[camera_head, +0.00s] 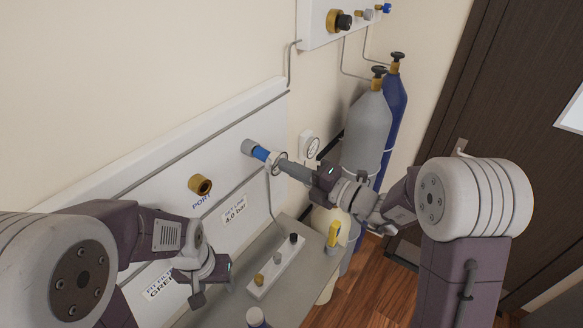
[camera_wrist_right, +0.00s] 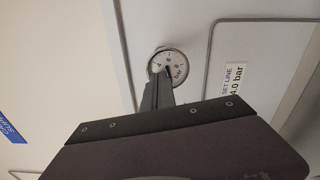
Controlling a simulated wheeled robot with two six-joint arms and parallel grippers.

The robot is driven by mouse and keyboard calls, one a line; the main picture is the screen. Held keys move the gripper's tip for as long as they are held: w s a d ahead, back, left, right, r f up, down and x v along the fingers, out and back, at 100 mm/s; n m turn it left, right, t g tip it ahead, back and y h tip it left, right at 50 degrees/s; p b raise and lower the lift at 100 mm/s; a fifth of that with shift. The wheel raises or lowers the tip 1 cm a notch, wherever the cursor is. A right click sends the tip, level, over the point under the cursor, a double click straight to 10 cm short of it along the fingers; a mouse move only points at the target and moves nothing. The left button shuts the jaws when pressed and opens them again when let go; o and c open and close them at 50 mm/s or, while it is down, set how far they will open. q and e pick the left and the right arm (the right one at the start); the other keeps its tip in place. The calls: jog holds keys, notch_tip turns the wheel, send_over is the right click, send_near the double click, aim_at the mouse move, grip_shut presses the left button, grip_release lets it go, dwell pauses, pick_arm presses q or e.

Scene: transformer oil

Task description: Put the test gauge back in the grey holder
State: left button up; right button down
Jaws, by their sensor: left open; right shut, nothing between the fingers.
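A round white-faced gauge (camera_head: 277,162) is at the end of a blue fitting (camera_head: 261,154) with a grey cylindrical piece (camera_head: 248,146) behind it, at the wall panel. I cannot tell whether that grey piece is the grey holder. My right gripper (camera_head: 288,168) is shut and empty, its fingertips at the gauge. In the right wrist view, the fingers (camera_wrist_right: 158,92) overlap the lower edge of the gauge (camera_wrist_right: 167,66); contact is unclear. My left gripper (camera_head: 212,288) is open and empty, low in front of the panel, left of the shelf.
A brass port (camera_head: 200,185) sits on the panel. A pale block (camera_head: 277,266) with brass, grey and black fittings rests on the grey shelf (camera_head: 233,308). Grey (camera_head: 366,130) and blue (camera_head: 393,105) cylinders stand behind my right arm.

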pick_arm(q)
jog(key=f+b, duration=0.2)
jog(key=shift+w+d+f+b, duration=0.2)
jog(key=shift+w+f+b, duration=0.15)
jog(key=shift+f+b, duration=0.05)
pick_arm(e)
jog(key=w+v, duration=0.1)
jog(key=v, duration=1)
jog(key=shift+s+d, duration=0.15)
jog(key=shift+d, duration=0.35)
jog(key=shift+a+f, duration=0.1)
jog(key=shift+f, duration=0.1)
